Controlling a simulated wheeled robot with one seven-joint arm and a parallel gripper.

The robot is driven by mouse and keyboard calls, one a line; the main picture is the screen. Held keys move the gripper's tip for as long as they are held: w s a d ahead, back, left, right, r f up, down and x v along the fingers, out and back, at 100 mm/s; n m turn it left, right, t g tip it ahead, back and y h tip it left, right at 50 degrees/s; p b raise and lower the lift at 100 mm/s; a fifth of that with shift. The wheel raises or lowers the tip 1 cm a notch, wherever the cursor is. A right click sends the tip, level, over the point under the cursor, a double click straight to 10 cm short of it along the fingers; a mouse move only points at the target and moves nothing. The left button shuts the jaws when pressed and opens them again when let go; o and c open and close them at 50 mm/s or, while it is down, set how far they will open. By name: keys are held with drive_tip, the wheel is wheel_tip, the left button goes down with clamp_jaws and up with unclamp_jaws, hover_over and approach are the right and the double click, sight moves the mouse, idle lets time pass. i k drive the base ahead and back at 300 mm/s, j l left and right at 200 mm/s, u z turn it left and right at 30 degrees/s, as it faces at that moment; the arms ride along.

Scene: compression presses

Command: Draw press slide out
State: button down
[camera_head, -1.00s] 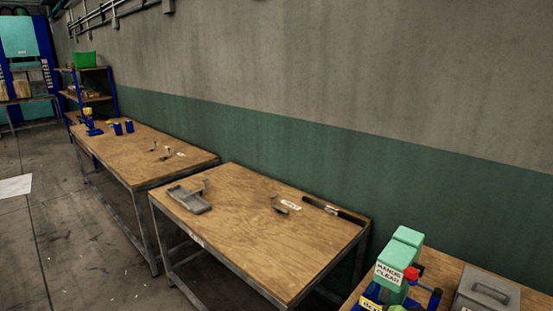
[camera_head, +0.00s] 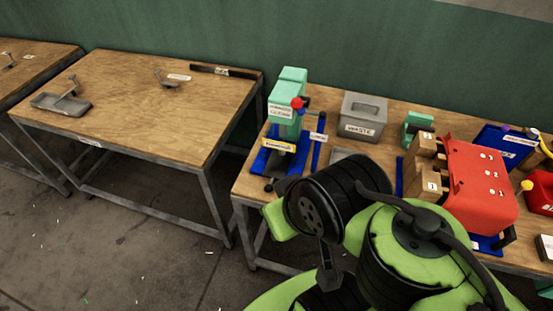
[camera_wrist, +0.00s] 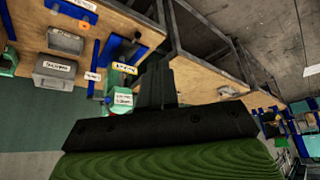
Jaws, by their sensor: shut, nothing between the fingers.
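A small mint-green press (camera_head: 287,108) with a blue base (camera_head: 270,160), a red knob and white and yellow labels stands at the left end of the right-hand bench. A small dark knob (camera_head: 268,187) shows at the front of its base. In the wrist view the press (camera_wrist: 122,82) appears rolled over, just left of my fingers. A larger red press (camera_head: 478,185) with numbered marks and a black handle stands further right. My gripper (camera_wrist: 160,62) is shut and empty, apart from the press in the picture; I cannot tell the distance. My arm hides part of the bench front in the head view.
A grey lidded waste box (camera_head: 362,118), a small green device (camera_head: 417,127) and blue and red bins (camera_head: 505,143) share the right-hand bench (camera_head: 245,185). A separate wooden table (camera_head: 140,100) holds a grey tray and small tools.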

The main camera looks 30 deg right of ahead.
sight(278, 167)
drive_tip(key=i+j+u, duration=0.25)
drive_tip(key=j, duration=0.2)
drive_tip(key=i+j+u, duration=0.3)
drive_tip(key=i+j, duration=0.1)
